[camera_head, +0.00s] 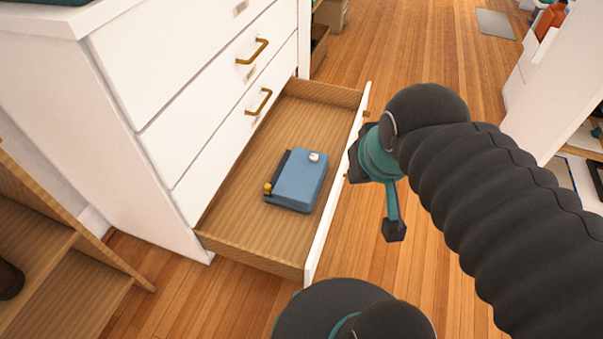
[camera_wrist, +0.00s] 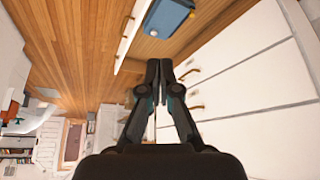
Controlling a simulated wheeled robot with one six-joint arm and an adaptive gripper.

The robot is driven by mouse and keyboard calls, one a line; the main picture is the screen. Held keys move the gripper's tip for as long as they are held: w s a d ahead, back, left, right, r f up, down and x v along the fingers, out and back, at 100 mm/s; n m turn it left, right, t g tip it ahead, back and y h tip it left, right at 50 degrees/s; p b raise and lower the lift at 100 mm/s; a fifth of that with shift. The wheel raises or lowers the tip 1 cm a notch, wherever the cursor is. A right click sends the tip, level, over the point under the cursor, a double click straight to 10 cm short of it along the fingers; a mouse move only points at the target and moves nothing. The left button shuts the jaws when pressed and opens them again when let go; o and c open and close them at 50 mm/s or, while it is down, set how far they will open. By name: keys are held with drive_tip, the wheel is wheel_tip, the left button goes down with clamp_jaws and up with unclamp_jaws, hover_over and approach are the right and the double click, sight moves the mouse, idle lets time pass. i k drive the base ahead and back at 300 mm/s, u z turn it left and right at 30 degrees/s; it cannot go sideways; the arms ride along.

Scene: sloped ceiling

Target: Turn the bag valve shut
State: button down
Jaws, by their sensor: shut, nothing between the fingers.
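A flat blue bag (camera_head: 299,180) with a dark edge lies in the open bottom drawer. A small round white piece (camera_head: 314,157) sits on its top near the far right corner. A small yellow fitting (camera_head: 268,188) is at its near left corner. I cannot tell for certain which is the valve, or how far it is turned. The bag also shows at the top of the wrist view (camera_wrist: 168,17). My gripper (camera_wrist: 159,68) is shut and empty, with its fingertips together, apart from the bag. In the head view my arm hides most of the gripper.
The open drawer (camera_head: 240,244) has raised walls and a white front (camera_head: 335,210). The white dresser (camera_head: 130,130) stands on its left, with brass handles (camera_head: 259,101). A wooden shelf (camera_head: 55,250) is at lower left. Wooden floor (camera_head: 400,60) is clear beyond the drawer.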

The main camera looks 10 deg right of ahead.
sight(314, 157)
drive_tip(key=z, duration=0.75)
drive_tip(key=k, duration=1.05)
drive_tip(key=z, duration=0.7)
drive_tip(key=i, duration=1.6)
drive_tip(key=u, duration=0.9)
drive_tip(key=i, duration=0.25)
drive_tip(key=u, duration=0.2)
